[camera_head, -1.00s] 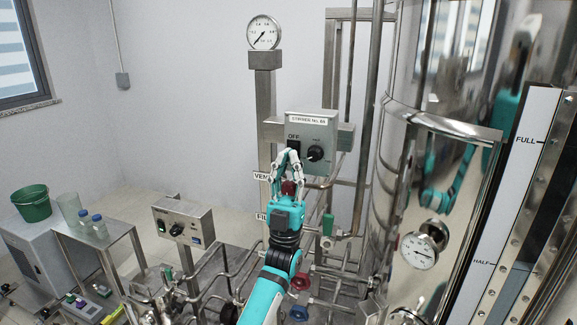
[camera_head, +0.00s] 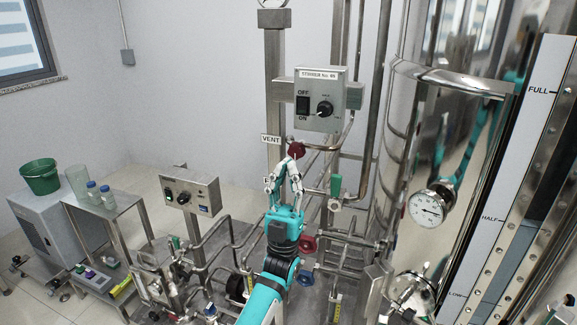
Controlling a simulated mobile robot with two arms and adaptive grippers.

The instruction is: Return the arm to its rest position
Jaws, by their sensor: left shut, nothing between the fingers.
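My left gripper (camera_head: 284,167) is in the middle of the camera_head view, at the end of a teal arm that rises from the bottom edge. Its fingers are shut, with nothing held between them. It is below the grey stirrer control box (camera_head: 318,100), apart from it. The box carries a black OFF/ON switch (camera_head: 303,106) and a black round knob (camera_head: 324,108). A red valve handle (camera_head: 296,149) shows just above and behind the fingertips; I cannot tell whether they touch. My right gripper is not in view.
Steel pipes with valves (camera_head: 307,246) crowd around the arm. A large steel tank with a dial gauge (camera_head: 428,209) and a level scale (camera_head: 520,150) stand at the right. A smaller control box (camera_head: 191,193), a side table (camera_head: 113,208) and a green bucket (camera_head: 40,179) are at the left.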

